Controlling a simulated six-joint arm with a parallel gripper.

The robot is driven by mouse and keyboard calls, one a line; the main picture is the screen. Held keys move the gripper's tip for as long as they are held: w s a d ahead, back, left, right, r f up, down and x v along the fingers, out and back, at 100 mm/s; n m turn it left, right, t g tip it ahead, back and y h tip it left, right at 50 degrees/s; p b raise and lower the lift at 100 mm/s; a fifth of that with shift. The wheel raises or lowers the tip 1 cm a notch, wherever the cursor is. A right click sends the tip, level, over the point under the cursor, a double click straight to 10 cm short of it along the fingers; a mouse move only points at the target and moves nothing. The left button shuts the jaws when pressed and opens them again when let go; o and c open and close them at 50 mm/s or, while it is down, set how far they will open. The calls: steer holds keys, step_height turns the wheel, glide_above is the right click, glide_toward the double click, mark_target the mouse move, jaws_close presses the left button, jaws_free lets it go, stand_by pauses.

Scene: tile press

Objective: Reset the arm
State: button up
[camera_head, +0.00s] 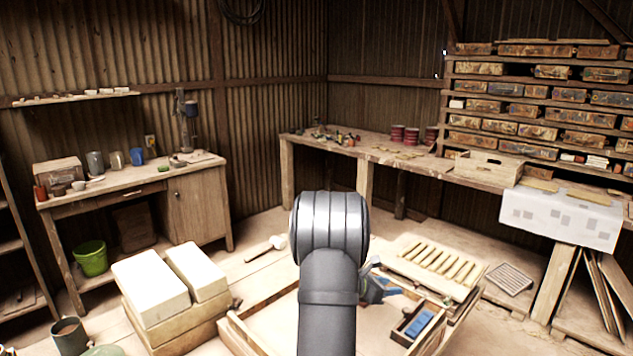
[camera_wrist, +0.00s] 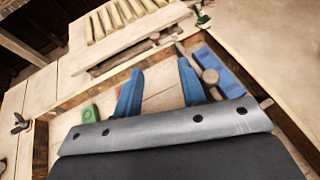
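My gripper (camera_wrist: 158,82) has two blue fingers, which stand apart in the wrist view with only wooden surface visible between them. In the head view my gripper (camera_head: 380,290) is partly hidden behind my grey arm, above the wood-framed work area. A blue block (camera_wrist: 222,72) with a round wooden knob lies just right of the fingers in the wrist view. A small green block (camera_wrist: 90,113) lies to their left. I cannot tell their exact height above the surface.
A slatted rack (camera_head: 436,266) lies beyond the gripper. A small wooden box (camera_head: 408,331) with blue pieces (camera_head: 421,324) sits to its right. Pale blocks (camera_head: 150,288) are stacked on the left. A green bucket (camera_head: 91,259) stands near the left workbench (camera_head: 198,200).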

steer(key=v, duration=0.7)
steer(key=shift+s+a+r, duration=0.15)
steer(key=shift+s+a, duration=0.1)
steer(key=shift+a, duration=0.05)
